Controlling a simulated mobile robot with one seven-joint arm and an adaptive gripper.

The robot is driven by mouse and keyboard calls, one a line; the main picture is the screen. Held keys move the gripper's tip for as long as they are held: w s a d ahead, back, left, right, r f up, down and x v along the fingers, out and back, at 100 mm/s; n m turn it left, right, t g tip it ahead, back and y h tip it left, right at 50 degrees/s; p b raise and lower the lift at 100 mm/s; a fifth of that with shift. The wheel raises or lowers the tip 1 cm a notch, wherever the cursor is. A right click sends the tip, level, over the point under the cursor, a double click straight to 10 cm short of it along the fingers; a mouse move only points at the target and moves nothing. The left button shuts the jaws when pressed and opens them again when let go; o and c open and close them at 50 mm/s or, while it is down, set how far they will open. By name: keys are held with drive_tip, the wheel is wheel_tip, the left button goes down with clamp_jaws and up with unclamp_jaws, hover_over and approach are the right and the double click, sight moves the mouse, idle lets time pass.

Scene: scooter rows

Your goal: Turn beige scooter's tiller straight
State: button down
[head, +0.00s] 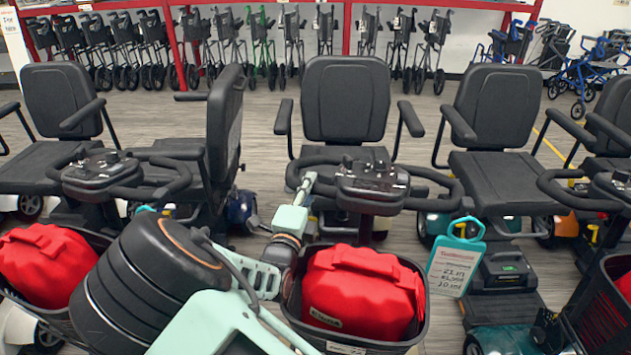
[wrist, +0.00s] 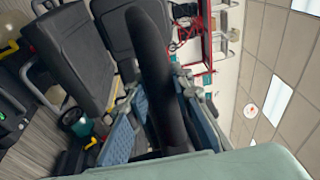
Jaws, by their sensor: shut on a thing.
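The middle scooter's tiller (head: 372,182) has a black console and loop handlebars. The right loop sits lower in the picture than the left, so the tiller looks slightly turned. Its basket (head: 425,310) holds a red bag (head: 360,290). The scooter's body colour is hidden behind the basket and my arm, so I cannot confirm beige. My gripper (head: 306,186) is at the left handlebar loop. In the wrist view, the fingers of my gripper (wrist: 163,95) lie on both sides of the black handlebar (wrist: 155,60), shut on it.
A left scooter's tiller (head: 95,175) and red bag (head: 45,265) stand close beside my arm. A teal-framed price tag (head: 455,258) hangs right of the basket. Seats (head: 345,100) stand behind the tillers. Rollators (head: 130,45) line the back wall, with open floor before them.

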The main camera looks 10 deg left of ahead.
drive_tip(key=shift+s+a+f+n+g+y+p, duration=0.15)
drive_tip(key=shift+s+a+n+y+p, duration=0.1)
drive_tip(key=shift+s+n+y+p, duration=0.5)
drive_tip(key=shift+s+a+f+n+g+y+p, duration=0.15)
drive_tip(key=shift+s+a+n+y+p, duration=0.2)
drive_tip(key=shift+s+y, duration=0.65)
drive_tip(key=shift+w+d+r, duration=0.1)
drive_tip(key=c, duration=1.7)
unclamp_jaws()
drive_tip(key=shift+r, duration=0.1)
drive_tip(key=s, duration=0.4)
drive_tip(key=s+d, duration=0.1)
drive_tip(key=s, duration=0.3)
drive_tip(key=s+d, duration=0.1)
drive_tip(key=s, duration=0.2)
drive_tip(key=shift+s+d+f, duration=0.2)
drive_tip(key=shift+s, duration=0.2)
